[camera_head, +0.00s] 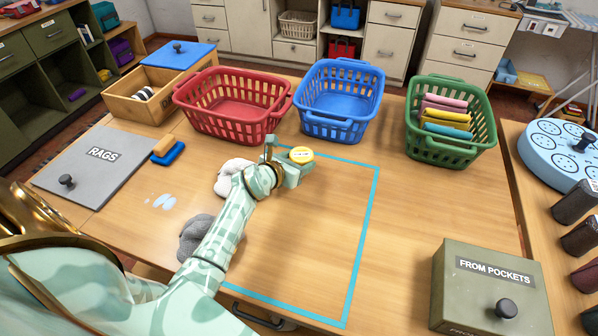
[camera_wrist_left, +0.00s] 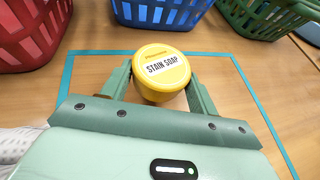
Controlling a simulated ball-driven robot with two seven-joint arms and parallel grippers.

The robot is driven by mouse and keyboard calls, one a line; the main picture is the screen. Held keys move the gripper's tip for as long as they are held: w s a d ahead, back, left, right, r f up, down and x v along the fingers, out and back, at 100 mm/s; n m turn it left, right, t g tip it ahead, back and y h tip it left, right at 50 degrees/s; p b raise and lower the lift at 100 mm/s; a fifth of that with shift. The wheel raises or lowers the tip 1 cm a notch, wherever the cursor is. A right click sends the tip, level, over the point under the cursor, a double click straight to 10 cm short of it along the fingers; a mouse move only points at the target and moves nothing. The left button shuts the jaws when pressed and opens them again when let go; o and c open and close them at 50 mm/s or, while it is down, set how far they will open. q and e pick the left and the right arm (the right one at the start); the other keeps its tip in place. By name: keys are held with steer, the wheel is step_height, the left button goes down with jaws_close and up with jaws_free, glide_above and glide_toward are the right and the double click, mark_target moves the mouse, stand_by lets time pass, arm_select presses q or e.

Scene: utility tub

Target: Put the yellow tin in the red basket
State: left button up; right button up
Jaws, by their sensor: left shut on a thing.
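The yellow tin (camera_head: 301,155) is round, with a white label that reads "STAIN SOAP" in the left wrist view (camera_wrist_left: 161,71). My left gripper (camera_head: 287,166) is shut on it, with one finger on each side in the wrist view (camera_wrist_left: 160,83). The tin is over the table inside the blue taped outline; I cannot tell how far above the wood it is. The red basket (camera_head: 237,131) stands behind and to the left of the tin, and looks empty. Its slatted wall also shows in the wrist view (camera_wrist_left: 33,42). My right gripper is not in view.
An empty blue basket (camera_head: 341,124) stands directly behind the tin, right of the red one. A green basket (camera_head: 448,150) with folded cloths is farther right. Grey and white rags (camera_head: 196,236) lie near my left arm. The taped area's right part is clear.

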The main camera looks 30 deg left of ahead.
arm_select(q)
steer(key=f, duration=0.1)
steer(key=f+b, duration=0.1)
steer(key=f, duration=0.1)
steer(key=shift+w+f+b, duration=0.25)
steer(key=shift+f+b, duration=0.15)
steer(key=shift+r, duration=0.2)
steer(key=shift+f, duration=0.2)
steer(key=o, duration=1)
steer(key=shift+r, duration=0.1)
